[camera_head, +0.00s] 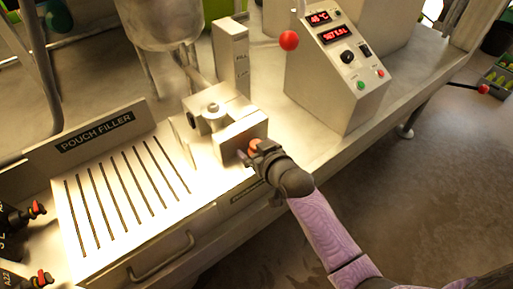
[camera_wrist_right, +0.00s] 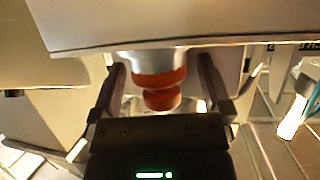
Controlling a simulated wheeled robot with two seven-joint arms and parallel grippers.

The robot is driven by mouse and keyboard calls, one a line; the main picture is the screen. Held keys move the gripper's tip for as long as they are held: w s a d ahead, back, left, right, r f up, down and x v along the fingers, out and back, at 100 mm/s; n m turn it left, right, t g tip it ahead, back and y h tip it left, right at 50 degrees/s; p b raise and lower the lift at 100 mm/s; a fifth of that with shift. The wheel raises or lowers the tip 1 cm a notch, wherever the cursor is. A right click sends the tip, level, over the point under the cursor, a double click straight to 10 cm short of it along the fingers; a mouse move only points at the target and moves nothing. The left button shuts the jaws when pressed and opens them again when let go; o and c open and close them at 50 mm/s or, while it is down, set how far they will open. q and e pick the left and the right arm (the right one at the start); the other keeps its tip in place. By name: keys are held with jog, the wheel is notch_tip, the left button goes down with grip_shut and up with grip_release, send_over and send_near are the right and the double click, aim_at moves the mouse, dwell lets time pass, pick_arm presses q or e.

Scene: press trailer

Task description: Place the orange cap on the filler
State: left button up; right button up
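The filler is a pale metal machine with a "POUCH FILLER" plate (camera_head: 95,131) and a block-shaped head (camera_head: 240,128). The orange cap (camera_head: 254,146) is at the front face of that block, partly hidden by my right gripper (camera_head: 262,156). In the right wrist view the orange cap (camera_wrist_right: 162,98) has a wide ring and a smaller knob, and lines up with a silver collar on the filler. My right gripper (camera_wrist_right: 163,90) is open, its fingers on either side of the cap with visible gaps. Whether the cap is fully seated cannot be told.
A control box (camera_head: 338,75) with red displays and a red ball knob (camera_head: 289,40) stands right of the filler. A slotted tray (camera_head: 125,200) lies left. Dark items with orange-red tips (camera_head: 36,209) are at the left edge. Open floor (camera_head: 430,170) lies right.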

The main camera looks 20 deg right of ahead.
jog(key=shift+s+r+p, duration=0.2)
jog(key=shift+r+p, duration=0.1)
jog(key=p+v, duration=0.4)
jog(key=v, duration=0.8)
jog(key=s+d+f+g+h, duration=0.1)
jog(key=s+f+g, duration=0.25)
jog(key=f, duration=0.55)
jog(key=s+d+f+g+h, duration=0.15)
jog(key=s+f, duration=0.35)
jog(key=f, duration=0.5)
pick_arm(q)
jog(key=shift+t, duration=0.3)
jog(key=r, duration=0.1)
jog(key=w+r, duration=0.1)
jog(key=r, duration=0.1)
jog(key=d+r, duration=0.1)
jog(key=shift+w+d+r, duration=0.1)
jog(key=shift+w+r, duration=0.2)
jog(key=shift+r, duration=0.1)
pick_arm(e)
jog(key=s+f+g, duration=0.4)
jog(key=s+f, duration=0.2)
jog(key=s, duration=0.6)
jog(key=s+f+g, duration=0.3)
jog(key=s+f, duration=0.3)
jog(key=s, duration=0.6)
jog(key=shift+d+g, duration=0.2)
jog(key=shift+g, duration=0.2)
